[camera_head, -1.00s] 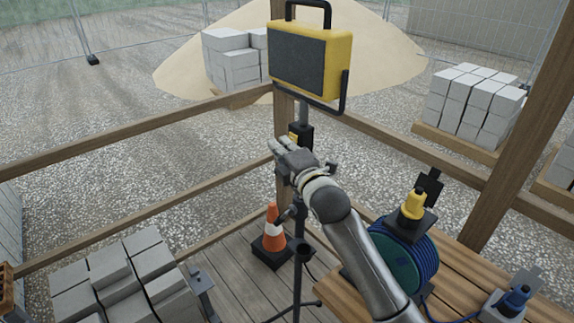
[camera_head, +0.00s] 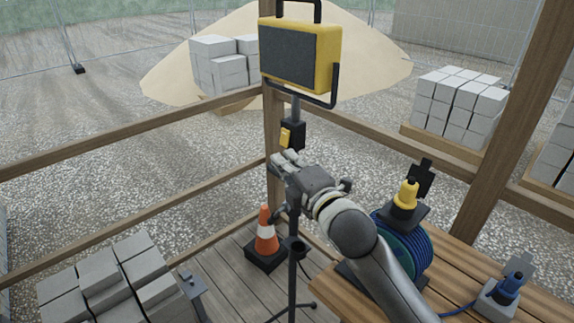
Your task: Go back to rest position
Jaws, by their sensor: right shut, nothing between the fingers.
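My right gripper (camera_head: 285,162) is shut and empty. It hangs in front of the stand of the work light (camera_head: 287,56), just below a black box with a yellow switch (camera_head: 286,136) on the stand's pole. A small gap shows between the fingertips and the switch. My right arm reaches in from the lower right and hides part of the pole and of the cable reel. My left gripper is not in view.
An orange cone (camera_head: 265,232) stands on the deck. Grey blocks (camera_head: 110,275) lie at lower left. Wooden rails (camera_head: 120,132) enclose the deck.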

